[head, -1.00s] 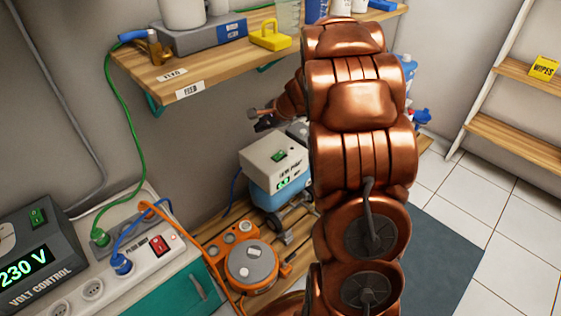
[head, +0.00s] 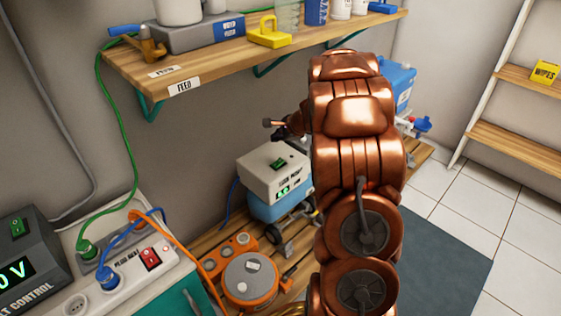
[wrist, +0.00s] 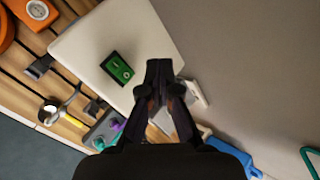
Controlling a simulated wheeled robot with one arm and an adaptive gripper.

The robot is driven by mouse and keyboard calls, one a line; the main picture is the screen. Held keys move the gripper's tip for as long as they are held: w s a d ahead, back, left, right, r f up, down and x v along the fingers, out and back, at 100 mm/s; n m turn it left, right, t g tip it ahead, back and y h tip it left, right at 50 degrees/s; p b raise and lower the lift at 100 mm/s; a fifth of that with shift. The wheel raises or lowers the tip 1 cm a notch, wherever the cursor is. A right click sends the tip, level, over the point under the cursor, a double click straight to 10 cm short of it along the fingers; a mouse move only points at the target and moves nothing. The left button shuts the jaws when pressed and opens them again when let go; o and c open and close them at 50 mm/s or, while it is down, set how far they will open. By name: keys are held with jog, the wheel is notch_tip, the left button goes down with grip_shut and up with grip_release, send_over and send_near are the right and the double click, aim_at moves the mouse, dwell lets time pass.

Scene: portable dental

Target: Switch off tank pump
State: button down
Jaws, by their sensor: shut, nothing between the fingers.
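The tank pump (head: 275,172) is a cream box on a blue tank (head: 275,205), with a lit green display on its front. A green rocker switch (head: 281,164) sits on its top. In the wrist view the pump's pale top (wrist: 85,45) fills the upper left, and the green switch (wrist: 117,68) lies just left of my fingertips. My gripper (wrist: 159,68) is shut and empty, with its tips over the edge of the pump top. In the head view my gripper (head: 283,132) is above and behind the switch, partly hidden by my arm. I cannot tell its exact height above the pump.
A wooden shelf (head: 215,70) with bottles and a yellow block runs above the pump on the wall side. A volt control box (head: 25,255) and a socket strip with a red switch (head: 150,257) stand at left. An orange cable reel (head: 250,278) sits before the pump.

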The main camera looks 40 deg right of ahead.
aim_at(281, 162)
jog(key=shift+w+d+f+b, duration=0.1)
jog(key=shift+d+f+b, duration=0.15)
jog(key=shift+f+b, duration=0.9)
jog(key=shift+s+d+f+b, duration=0.1)
jog(key=shift+d+f+b, duration=0.2)
jog(key=shift+f+b, duration=0.85)
jog(key=shift+w+d+f+b, duration=0.1)
jog(key=shift+d+f+b, duration=0.3)
jog(key=shift+f, duration=1.35)
jog(key=shift+a+f, duration=0.1)
jog(key=shift+a, duration=0.05)
jog(key=shift+f+b, duration=0.3)
jog(key=shift+d+f, duration=0.2)
jog(key=shift+f, duration=0.15)
jog(key=shift+r, duration=0.1)
jog(key=shift+a+r+p, duration=0.2)
jog(key=shift+r+p, duration=0.3)
jog(key=shift+r, duration=0.25)
jog(key=shift+a+r+p, duration=0.25)
jog(key=shift+r+p, duration=0.75)
jog(key=shift+r, duration=0.25)
jog(key=shift+a+r+p, duration=0.25)
jog(key=shift+r+p, duration=0.75)
jog(key=shift+r, duration=0.25)
jog(key=shift+f, duration=0.1)
